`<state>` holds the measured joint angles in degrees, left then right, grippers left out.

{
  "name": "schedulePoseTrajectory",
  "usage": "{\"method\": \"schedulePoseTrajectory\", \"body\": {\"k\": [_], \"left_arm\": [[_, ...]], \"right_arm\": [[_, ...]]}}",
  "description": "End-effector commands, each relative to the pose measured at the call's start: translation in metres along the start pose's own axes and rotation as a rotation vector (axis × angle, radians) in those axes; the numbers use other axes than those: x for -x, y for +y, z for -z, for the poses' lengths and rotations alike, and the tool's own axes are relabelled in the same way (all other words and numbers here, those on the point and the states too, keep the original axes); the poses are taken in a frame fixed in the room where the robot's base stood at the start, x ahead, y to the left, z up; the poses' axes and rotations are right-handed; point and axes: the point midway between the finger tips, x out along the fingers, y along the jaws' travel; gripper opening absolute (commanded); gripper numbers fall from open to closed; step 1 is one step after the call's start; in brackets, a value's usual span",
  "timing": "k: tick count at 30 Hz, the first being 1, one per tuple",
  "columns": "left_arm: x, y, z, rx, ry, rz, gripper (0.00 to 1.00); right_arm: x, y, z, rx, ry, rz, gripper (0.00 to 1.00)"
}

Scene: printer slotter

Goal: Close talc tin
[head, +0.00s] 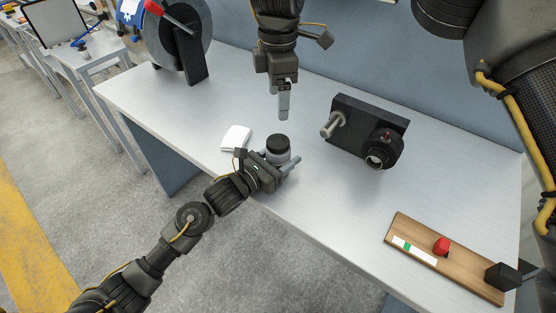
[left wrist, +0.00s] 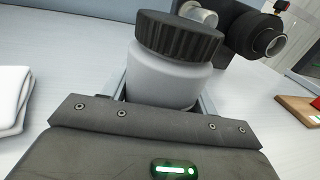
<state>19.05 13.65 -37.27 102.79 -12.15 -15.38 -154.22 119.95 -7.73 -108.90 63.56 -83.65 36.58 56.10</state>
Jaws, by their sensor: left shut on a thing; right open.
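The talc tin is a short grey cylinder (left wrist: 165,78) with a black ribbed cap (left wrist: 178,37) on its top. In the head view the black cap (head: 278,144) shows at the middle of the table. The tin stands upright. My left gripper (head: 284,168) reaches it from the lower left and is shut around the tin's body, one finger on each side. My right gripper (head: 283,105) points down above and slightly behind the tin, apart from the cap, with nothing in it. Its two fingers overlap in the head view. Whether the cap is fully seated I cannot tell.
A folded white cloth (head: 236,138) lies left of the tin. A black device with a grey peg (head: 366,125) stands to the right. A wooden board with a red knob (head: 442,262) lies at front right. A large disc on a stand (head: 176,42) is at back left.

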Motion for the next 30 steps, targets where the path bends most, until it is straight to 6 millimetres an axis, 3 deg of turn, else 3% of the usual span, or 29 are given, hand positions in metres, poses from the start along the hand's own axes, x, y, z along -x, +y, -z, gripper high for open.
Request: {"method": "schedulePoseTrajectory", "body": {"k": [6,7,12,23,30], "left_arm": [[0.0,0.0,-0.001,0.0,-0.002,0.0,0.0],[0.0,0.0,-0.001,0.0,-0.002,0.0,0.61],[0.0,0.0,-0.001,0.0,-0.001,0.0,0.83],[0.005,0.0,0.001,-0.001,0.0,0.0,0.84],[0.044,0.001,0.003,-0.003,0.001,-0.001,0.84]], "right_arm": [[0.0,0.0,0.0,0.0,0.0,0.0,0.75],[0.0,0.0,0.0,0.0,0.0,0.0,0.75],[0.0,0.0,0.0,0.0,0.0,0.0,0.75],[-0.002,0.0,0.0,0.0,0.0,0.0,0.75],[-0.011,0.0,0.0,0.0,0.0,0.0,0.75]]}}
